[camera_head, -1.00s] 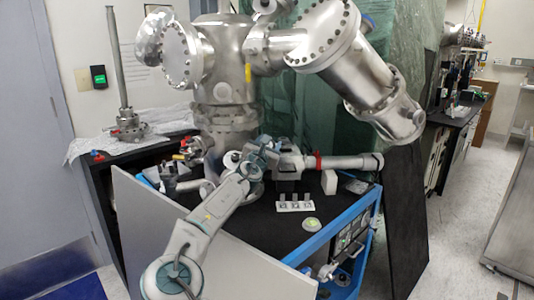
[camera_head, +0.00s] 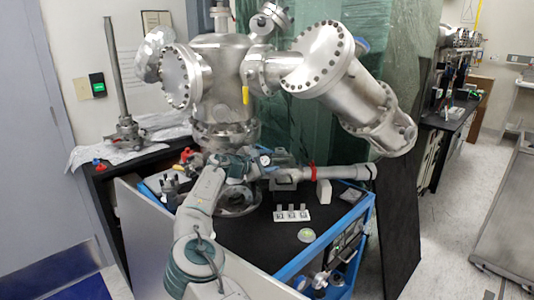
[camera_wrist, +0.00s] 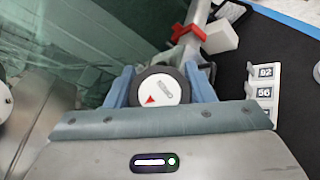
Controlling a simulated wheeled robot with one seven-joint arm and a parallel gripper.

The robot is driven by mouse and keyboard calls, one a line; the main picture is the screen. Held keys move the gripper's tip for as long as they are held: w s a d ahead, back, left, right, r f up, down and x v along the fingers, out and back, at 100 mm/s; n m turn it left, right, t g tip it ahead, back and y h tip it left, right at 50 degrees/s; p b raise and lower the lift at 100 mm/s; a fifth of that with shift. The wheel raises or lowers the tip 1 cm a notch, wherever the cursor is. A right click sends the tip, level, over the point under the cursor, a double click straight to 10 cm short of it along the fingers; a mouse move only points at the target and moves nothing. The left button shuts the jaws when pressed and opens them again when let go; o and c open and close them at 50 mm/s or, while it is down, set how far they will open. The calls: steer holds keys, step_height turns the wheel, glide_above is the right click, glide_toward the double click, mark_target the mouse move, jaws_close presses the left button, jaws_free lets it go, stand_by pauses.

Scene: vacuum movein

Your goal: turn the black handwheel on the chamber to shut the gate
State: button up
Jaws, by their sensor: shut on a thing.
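The handwheel (camera_wrist: 160,88) shows face-on in the wrist view, with a dark rim and a white face bearing a red arrowhead. My gripper (camera_wrist: 163,84) has its two blue-grey fingers on either side of the rim, shut on it. In the head view my gripper (camera_head: 258,166) is at the base of the steel chamber (camera_head: 225,85), where a small white round face shows. My arm hides part of that area. The gate itself is not visible, so its position cannot be told.
A tube with a red clamp (camera_head: 313,172) runs right from the chamber base, beside a white block (camera_head: 323,190). A numbered white holder (camera_head: 291,213) and a pale green disc (camera_head: 306,235) lie on the black cart top. A grey panel (camera_head: 150,240) stands at the left.

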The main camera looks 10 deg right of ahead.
steer(key=shift+d+f+m+g+p, duration=0.15)
steer(key=shift+m+g+p, duration=0.15)
steer(key=shift+m+g, duration=0.1)
steer(key=o, duration=1)
steer(key=shift+c, duration=0.2)
steer(key=b+v, duration=0.1)
steer(key=v, duration=1.3)
